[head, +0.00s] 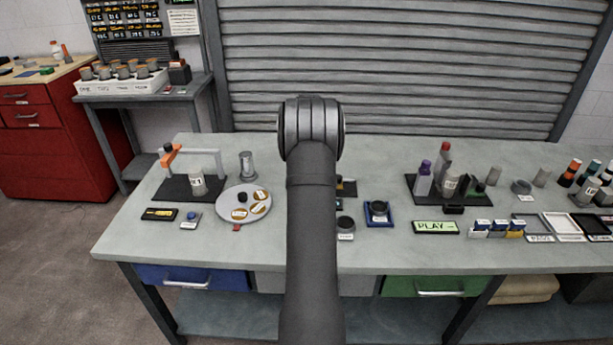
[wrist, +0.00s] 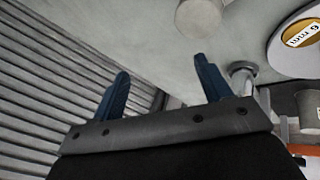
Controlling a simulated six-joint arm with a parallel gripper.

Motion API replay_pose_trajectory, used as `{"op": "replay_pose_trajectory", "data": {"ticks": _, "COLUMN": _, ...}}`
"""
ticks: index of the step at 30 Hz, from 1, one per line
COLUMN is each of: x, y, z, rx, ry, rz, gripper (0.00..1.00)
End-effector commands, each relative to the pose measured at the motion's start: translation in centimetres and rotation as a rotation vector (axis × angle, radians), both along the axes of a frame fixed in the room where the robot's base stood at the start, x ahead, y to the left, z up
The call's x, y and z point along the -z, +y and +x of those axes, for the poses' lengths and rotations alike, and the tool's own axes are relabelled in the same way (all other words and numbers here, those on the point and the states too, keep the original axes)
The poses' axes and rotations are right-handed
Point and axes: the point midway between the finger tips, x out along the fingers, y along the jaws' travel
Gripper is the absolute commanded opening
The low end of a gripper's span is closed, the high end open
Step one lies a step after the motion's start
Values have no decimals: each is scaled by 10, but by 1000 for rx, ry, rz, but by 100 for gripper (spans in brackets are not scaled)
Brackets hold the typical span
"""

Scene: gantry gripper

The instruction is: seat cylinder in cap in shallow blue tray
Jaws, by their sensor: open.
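A small blue tray (head: 369,219) lies on the bench right of my arm in the head view, with a dark round cap (head: 378,208) in it. A pale grey cylinder (wrist: 198,14) shows at the top edge of the wrist view, partly cut off; I cannot pick it out in the head view, where my arm may hide it. My gripper (wrist: 160,88) is open and empty, its two blue fingers apart over the bench and clear of the cylinder. In the head view my gripper is hidden behind my arm.
A round plate (head: 232,208) with labelled discs lies left of my arm, with a metal post (head: 246,166) behind it. Another dark round piece (head: 345,223) sits left of the blue tray. A dark rack (head: 422,196) with bottles stands right. The bench's back strip is clear.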

Motion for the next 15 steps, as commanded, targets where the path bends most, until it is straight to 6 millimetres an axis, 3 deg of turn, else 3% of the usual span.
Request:
{"op": "replay_pose_trajectory", "data": {"ticks": 6, "x": -20, "y": 2, "z": 6, "rx": -258, "ry": 197, "rz": -126, "gripper": 71}}
{"op": "replay_pose_trajectory", "data": {"ticks": 15, "x": -54, "y": 2, "z": -17, "rx": -587, "ry": 428, "rz": -212, "gripper": 71}}
